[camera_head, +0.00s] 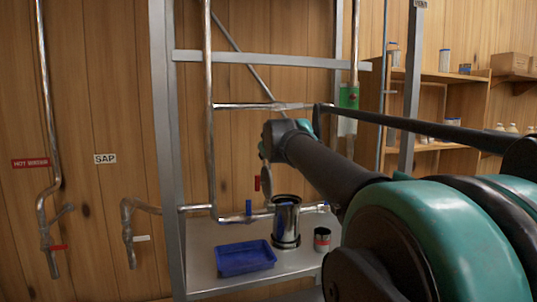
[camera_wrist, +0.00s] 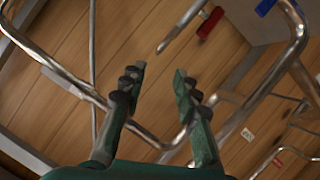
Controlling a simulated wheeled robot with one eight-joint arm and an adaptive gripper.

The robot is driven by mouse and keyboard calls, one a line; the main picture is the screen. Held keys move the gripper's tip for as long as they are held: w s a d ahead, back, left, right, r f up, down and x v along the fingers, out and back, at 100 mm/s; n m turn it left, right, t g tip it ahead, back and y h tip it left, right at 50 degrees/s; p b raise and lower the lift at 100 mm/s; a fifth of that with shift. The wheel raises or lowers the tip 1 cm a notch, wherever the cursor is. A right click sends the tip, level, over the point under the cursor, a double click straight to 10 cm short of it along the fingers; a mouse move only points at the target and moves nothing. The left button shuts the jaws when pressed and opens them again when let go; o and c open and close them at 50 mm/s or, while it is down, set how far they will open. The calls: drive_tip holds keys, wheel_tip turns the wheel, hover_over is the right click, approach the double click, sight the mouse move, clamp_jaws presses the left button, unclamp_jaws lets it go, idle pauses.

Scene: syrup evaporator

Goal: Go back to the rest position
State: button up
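My gripper (camera_wrist: 157,75) shows in the wrist view with its two green and black fingers apart and nothing between them. Beyond the fingers are steel pipes and the wooden wall, seen tilted. In the head view my arm reaches from the lower right toward the middle, in front of the metal frame. Its end is up above the steel shelf, and the fingers cannot be made out there.
The steel shelf (camera_head: 215,237) holds a blue tray (camera_head: 246,258), a steel pot (camera_head: 286,225) and a small can (camera_head: 322,240). Pipes (camera_head: 212,120) and frame posts (camera_head: 165,120) stand close around my arm. Wooden shelves (camera_head: 440,77) are at the right.

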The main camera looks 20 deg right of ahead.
drive_tip(key=s+a+f+m+g, duration=0.1)
drive_tip(key=s+f, duration=0.1)
drive_tip(key=f, duration=0.6)
drive_tip(key=s+a+f+g, duration=0.2)
drive_tip(key=f, duration=0.6)
drive_tip(key=s+a+f+m+g+y, duration=0.1)
drive_tip(key=s+a+f+g, duration=0.2)
drive_tip(key=s+f, duration=0.8)
drive_tip(key=s+a+f+m+g+y, duration=0.1)
drive_tip(key=s+a+f+m+g, duration=0.1)
drive_tip(key=s+f, duration=1)
wheel_tip(320, 180, down, 7)
drive_tip(key=shift+a+r+g+y, duration=0.1)
drive_tip(key=shift+a+g+y, duration=0.2)
drive_tip(key=shift+a+g, duration=0.4)
